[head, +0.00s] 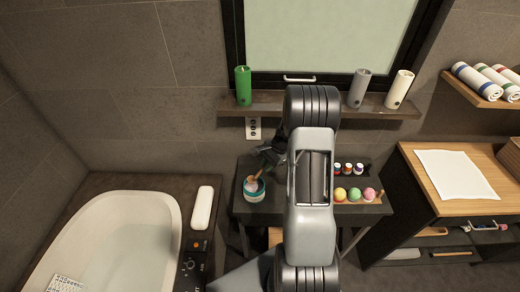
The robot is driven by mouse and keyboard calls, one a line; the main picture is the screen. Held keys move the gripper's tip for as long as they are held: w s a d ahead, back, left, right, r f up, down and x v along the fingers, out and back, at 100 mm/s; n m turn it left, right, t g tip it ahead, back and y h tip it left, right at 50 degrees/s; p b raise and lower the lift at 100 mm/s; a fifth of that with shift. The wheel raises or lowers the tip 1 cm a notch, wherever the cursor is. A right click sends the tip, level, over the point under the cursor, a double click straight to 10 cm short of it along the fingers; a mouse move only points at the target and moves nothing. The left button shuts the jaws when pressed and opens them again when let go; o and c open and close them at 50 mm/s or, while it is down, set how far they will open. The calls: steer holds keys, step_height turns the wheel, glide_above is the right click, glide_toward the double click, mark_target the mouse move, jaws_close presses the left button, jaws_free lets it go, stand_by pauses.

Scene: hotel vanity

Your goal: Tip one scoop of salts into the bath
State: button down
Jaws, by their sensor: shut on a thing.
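The bath (118,240) is a white tub at the left with pale water in it. A white and blue jar (254,195), which looks like the salts jar, stands on the dark table's left end. A small wooden scoop (257,176) shows at the jar's mouth, its handle leaning up to the right. My gripper (266,163) is shut on the scoop's handle, just above the jar. The scoop's bowl is hidden, and I cannot tell whether it holds salts. My arm hides the middle of the table.
The dark table (270,219) also bears small bottles (348,168) and several coloured balls (354,195) to the right. A white bath pillow (202,207) and a control panel (192,263) are on the bath's right rim. A white rack (66,284) lies at its front left.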

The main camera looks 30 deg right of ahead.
steer(key=shift+w+d+r+m, duration=0.3)
steer(key=shift+d+r, duration=0.1)
steer(key=shift+d, duration=0.05)
steer(key=a+h+p, duration=0.1)
steer(key=h+p, duration=0.1)
steer(key=a+h+p, duration=0.1)
steer(key=h+p, duration=0.1)
steer(key=shift+a, duration=0.4)
steer(key=shift+a+f+h+b, duration=0.25)
steer(key=shift+a+h+b, duration=0.15)
steer(key=shift+h+b, duration=0.55)
steer(key=shift+a+h+b, duration=0.15)
steer(key=shift+h+b, duration=0.1)
steer(key=shift+b, duration=0.8)
